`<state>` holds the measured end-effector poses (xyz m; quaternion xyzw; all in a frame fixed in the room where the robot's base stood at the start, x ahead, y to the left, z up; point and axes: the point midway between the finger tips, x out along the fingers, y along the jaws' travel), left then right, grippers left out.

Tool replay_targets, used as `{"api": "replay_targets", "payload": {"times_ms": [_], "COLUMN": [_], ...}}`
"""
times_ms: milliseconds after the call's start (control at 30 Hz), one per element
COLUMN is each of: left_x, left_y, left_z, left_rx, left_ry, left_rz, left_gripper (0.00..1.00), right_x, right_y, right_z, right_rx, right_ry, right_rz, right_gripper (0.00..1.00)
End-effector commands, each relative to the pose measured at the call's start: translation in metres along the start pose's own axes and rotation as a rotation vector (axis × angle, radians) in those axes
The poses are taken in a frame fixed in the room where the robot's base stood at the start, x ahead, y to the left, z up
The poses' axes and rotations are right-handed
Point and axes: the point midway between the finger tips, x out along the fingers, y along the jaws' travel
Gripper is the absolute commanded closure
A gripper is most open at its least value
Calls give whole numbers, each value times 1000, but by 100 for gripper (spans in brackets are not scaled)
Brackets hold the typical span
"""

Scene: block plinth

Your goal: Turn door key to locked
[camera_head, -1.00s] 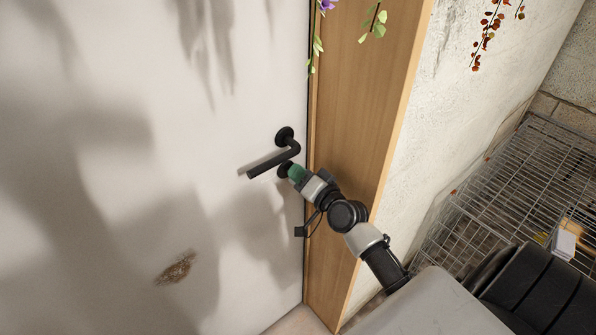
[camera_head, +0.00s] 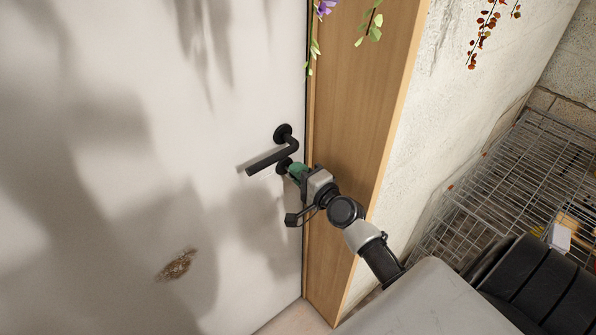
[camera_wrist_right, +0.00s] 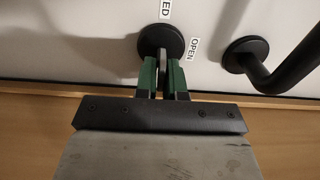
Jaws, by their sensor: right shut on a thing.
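The white door (camera_head: 120,150) carries a black lever handle (camera_head: 272,160) near its right edge. Below the handle is a round black lock plate (camera_head: 283,165), which also shows in the right wrist view (camera_wrist_right: 176,38). My right gripper (camera_head: 297,172) is at this plate. In the wrist view its green fingers (camera_wrist_right: 163,78) are shut on the grey key (camera_wrist_right: 162,62), with the key between them at the plate. A label reading "OPEN" (camera_wrist_right: 194,49) and a partly cut-off label ending in "ED" (camera_wrist_right: 165,9) sit around the plate. My left gripper is not in view.
The wooden door frame (camera_head: 350,130) runs close along the right of the door, beside my right arm. Hanging flower stems (camera_head: 371,22) are above. A wire rack (camera_head: 500,190) stands at the right. In the wrist view the handle (camera_wrist_right: 247,55) is just right of the plate.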

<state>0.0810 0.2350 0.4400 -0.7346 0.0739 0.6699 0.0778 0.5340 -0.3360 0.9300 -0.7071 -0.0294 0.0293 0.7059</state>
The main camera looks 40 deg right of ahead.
Motion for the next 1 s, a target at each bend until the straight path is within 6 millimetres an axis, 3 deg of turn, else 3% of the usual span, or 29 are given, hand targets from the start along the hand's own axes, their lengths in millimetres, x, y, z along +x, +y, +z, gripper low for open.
{"api": "replay_targets", "payload": {"times_ms": [500,533,633,1000], "left_x": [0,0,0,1], "left_y": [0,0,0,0], "left_z": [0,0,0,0], "left_rx": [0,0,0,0], "left_ry": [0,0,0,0], "left_rz": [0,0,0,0], "left_gripper": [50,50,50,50], "right_x": [0,0,0,-5], "right_y": [0,0,0,1], "right_z": [-1,-1,-1,0], "right_rx": [17,17,16,16], "right_ry": [3,2,2,1], "right_rz": [-1,-1,-1,1], "right_gripper": [100,86,71,69]}}
